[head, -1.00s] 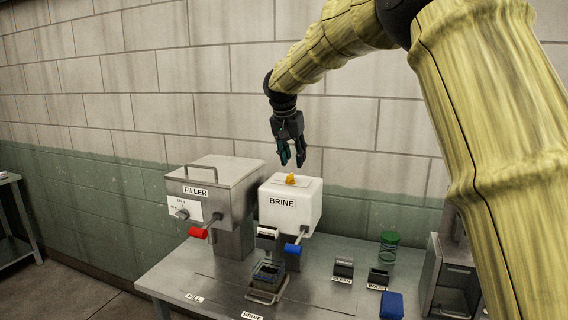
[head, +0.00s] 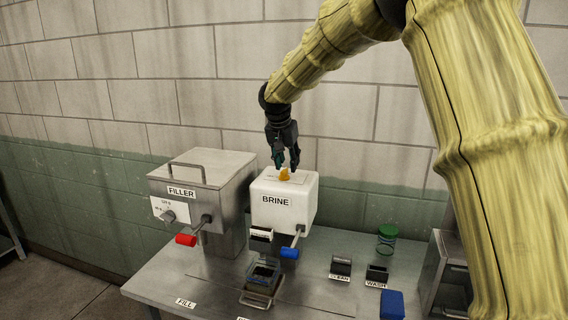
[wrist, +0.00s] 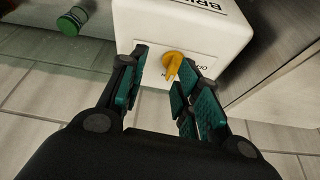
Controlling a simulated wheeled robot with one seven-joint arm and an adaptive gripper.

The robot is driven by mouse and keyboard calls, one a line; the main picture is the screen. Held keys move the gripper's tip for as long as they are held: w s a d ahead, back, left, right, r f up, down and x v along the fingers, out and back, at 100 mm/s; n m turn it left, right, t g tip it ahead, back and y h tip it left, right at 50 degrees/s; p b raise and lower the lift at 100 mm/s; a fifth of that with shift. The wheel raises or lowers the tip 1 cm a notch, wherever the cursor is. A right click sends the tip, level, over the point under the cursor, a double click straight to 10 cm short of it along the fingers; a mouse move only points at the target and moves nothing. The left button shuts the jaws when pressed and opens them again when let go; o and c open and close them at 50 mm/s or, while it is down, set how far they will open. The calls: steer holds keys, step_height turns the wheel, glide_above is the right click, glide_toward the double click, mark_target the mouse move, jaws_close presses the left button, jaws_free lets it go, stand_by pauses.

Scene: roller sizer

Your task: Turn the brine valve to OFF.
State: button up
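The brine valve (head: 284,174) is a small yellow-orange knob on top of the white box labelled BRINE (head: 284,204). My gripper (head: 286,163) points down just above the valve in the head view. In the wrist view the valve (wrist: 172,63) shows between and just beyond the tips of my gripper (wrist: 160,75). The teal-padded fingers are spread apart, with a gap around the knob, and hold nothing. Printed letters beside the knob are partly visible; I cannot read the valve's setting for certain.
The steel FILLER machine (head: 203,190) with a red-handled lever (head: 186,240) stands left of the box. A blue-handled lever (head: 289,253) sticks out of the box's front. A green-lidded jar (head: 387,238), small bins and a blue block (head: 392,304) are on the steel table to the right.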

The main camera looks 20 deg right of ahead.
mark_target(285, 170)
steer(key=shift+w+d+f, duration=0.1)
steer(key=shift+w+f, duration=0.1)
steer(key=w+f, duration=0.4)
steer(key=w, duration=0.1)
steer(key=shift+w+f+p, duration=0.2)
steer(key=shift+f+p, duration=0.1)
steer(key=shift+f, duration=0.1)
steer(key=shift+w+f, duration=0.15)
steer(key=shift+w, duration=0.15)
steer(key=shift+s+r, duration=0.3)
steer(key=shift+s, duration=0.15)
steer(key=shift+s+r, duration=0.3)
steer(key=shift+s, duration=0.2)
steer(key=shift+s+r, duration=0.25)
steer(key=shift+s, duration=0.2)
steer(key=c, duration=0.7)
steer(key=shift+s+r, duration=0.25)
jaws_close()
steer(key=shift+w+f, duration=0.2)
steer(key=shift+w, duration=0.05)
steer(key=shift+w+f, duration=0.25)
steer(key=shift+f, duration=0.05)
